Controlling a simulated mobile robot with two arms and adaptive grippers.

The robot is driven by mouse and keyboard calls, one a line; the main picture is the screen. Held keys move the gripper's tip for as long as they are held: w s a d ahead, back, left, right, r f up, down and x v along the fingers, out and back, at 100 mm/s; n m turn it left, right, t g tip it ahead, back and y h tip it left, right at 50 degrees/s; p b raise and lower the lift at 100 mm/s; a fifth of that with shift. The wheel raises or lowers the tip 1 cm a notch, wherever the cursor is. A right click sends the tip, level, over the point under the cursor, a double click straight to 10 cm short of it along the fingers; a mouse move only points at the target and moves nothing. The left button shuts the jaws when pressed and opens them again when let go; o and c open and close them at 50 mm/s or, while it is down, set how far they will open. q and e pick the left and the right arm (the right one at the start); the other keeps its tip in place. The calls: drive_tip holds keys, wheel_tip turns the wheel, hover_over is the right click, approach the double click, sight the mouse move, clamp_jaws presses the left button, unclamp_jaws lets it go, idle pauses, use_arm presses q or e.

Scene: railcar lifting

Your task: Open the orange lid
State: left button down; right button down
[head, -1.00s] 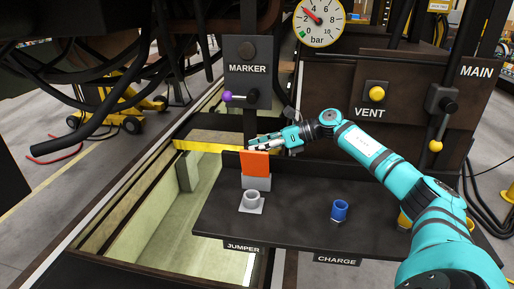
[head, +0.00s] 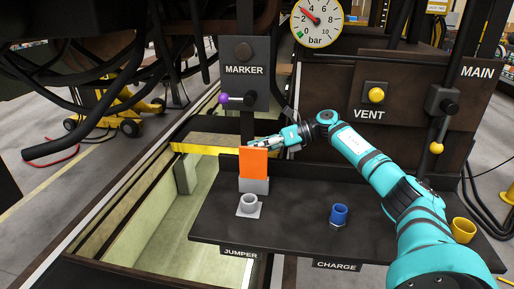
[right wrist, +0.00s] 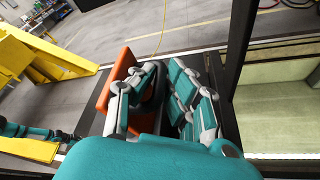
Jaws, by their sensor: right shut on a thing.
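The exact contact is partly hidden by the fingers. My left gripper is not in view.
The dark shelf (head: 295,222) carries a grey socket (head: 249,205), a blue socket (head: 339,214) and a yellow cup (head: 463,230). The MARKER panel (head: 246,75) with a purple-knobbed lever stands behind. A pit (head: 200,215) opens at the left.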

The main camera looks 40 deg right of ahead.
drive_tip(key=c, duration=1.6)
unclamp_jaws()
drive_tip(key=shift+f, duration=0.15)
drive_tip(key=shift+c, duration=0.2)
wheel_tip(320, 180, up, 10)
drive_tip(key=shift+a+r, duration=0.1)
use_arm(q)
drive_tip(key=shift+a, duration=0.1)
